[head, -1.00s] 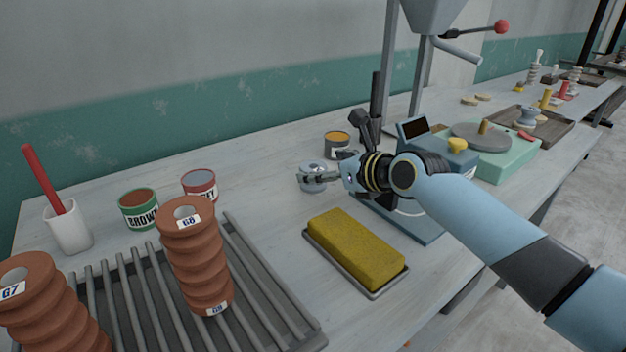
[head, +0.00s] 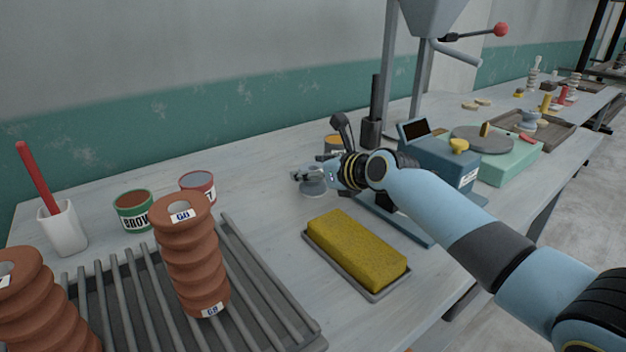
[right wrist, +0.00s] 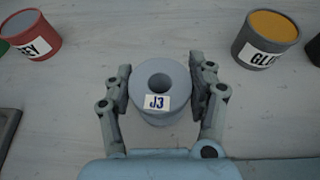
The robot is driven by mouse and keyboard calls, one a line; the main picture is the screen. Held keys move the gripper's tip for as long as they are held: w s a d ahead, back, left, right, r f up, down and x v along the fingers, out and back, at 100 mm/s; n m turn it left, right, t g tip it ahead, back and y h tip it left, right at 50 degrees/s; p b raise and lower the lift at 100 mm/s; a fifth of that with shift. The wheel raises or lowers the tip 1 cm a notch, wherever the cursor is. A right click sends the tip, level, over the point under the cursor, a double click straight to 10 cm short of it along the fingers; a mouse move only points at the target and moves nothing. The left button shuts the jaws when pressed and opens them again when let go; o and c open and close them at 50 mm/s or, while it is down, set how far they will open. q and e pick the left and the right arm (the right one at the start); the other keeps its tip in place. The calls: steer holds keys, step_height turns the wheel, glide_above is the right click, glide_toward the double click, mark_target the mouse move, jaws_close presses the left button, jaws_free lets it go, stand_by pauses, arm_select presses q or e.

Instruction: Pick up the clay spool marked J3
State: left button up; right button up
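The clay spool marked J3 (right wrist: 159,82) is a small pale blue-grey spool with a round hole in its top. It stands upright on the bench and also shows in the head view (head: 313,189). My right gripper (head: 312,174) is at the top of the spool. In the right wrist view the fingers of this gripper (right wrist: 161,85) are spread on either side of the spool, with very narrow gaps; contact is hard to judge. The J3 label faces the wrist camera. The spool's lower part is mostly hidden there. My left gripper is not in view.
Ribbed terracotta spools (head: 188,257) stand on a slatted rack (head: 262,283) at left. A blue scale (head: 437,158) stands at right.

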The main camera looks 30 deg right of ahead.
steer(key=c, duration=0.7)
